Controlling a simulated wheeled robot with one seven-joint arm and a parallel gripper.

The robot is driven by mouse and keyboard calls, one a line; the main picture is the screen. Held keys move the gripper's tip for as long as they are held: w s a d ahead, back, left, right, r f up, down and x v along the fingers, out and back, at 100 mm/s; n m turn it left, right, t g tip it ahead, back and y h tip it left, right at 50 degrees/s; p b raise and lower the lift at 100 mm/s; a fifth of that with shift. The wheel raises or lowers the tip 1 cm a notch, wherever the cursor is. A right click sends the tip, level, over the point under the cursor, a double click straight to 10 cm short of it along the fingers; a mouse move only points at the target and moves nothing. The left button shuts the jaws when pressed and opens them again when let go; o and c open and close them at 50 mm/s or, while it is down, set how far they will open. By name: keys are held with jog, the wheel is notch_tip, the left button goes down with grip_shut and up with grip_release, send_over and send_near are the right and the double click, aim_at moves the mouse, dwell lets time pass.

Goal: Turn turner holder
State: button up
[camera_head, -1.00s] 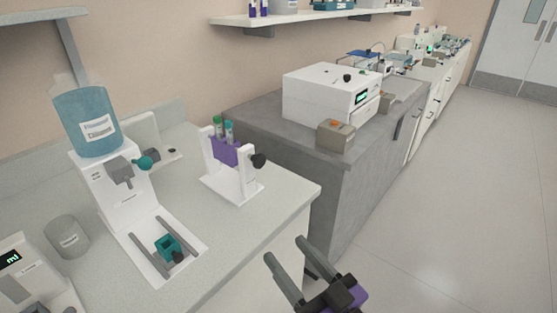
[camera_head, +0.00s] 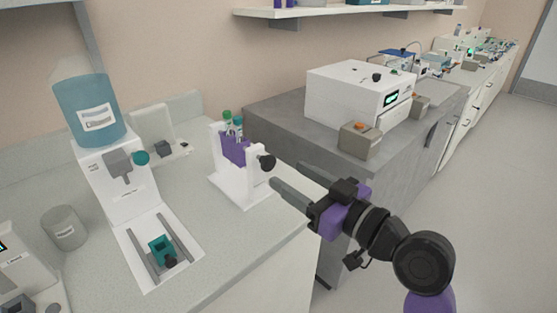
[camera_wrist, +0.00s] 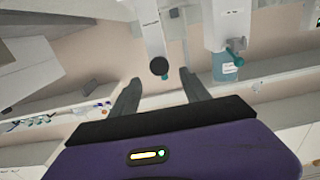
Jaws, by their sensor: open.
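The turner holder (camera_head: 237,151) is a purple block between the uprights of a white stand on the light counter. It holds green-capped tubes (camera_head: 228,118) upright. A black round knob (camera_head: 267,162) is on the stand's right side. My gripper (camera_head: 291,178) is open and empty, just right of the knob, with its fingers pointing left toward it. In the wrist view, the black knob (camera_wrist: 159,66) appears just ahead of the fingertips, roughly between them. Whether the fingers touch the knob I cannot tell, but they look apart from it.
A white dispenser (camera_head: 112,185) with a blue bottle (camera_head: 93,112) and a grey cup (camera_head: 65,234) stand on the left of the counter. A white machine (camera_head: 358,93) and small grey box (camera_head: 360,139) sit on the grey bench behind my gripper. The counter front is clear.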

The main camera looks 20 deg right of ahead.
aim_at(270, 163)
jog(key=x, duration=0.7)
jog(key=shift+w+a+f+p, duration=0.1)
jog(key=shift+w+p, duration=0.15)
jog(key=shift+p, duration=0.15)
grip_shut()
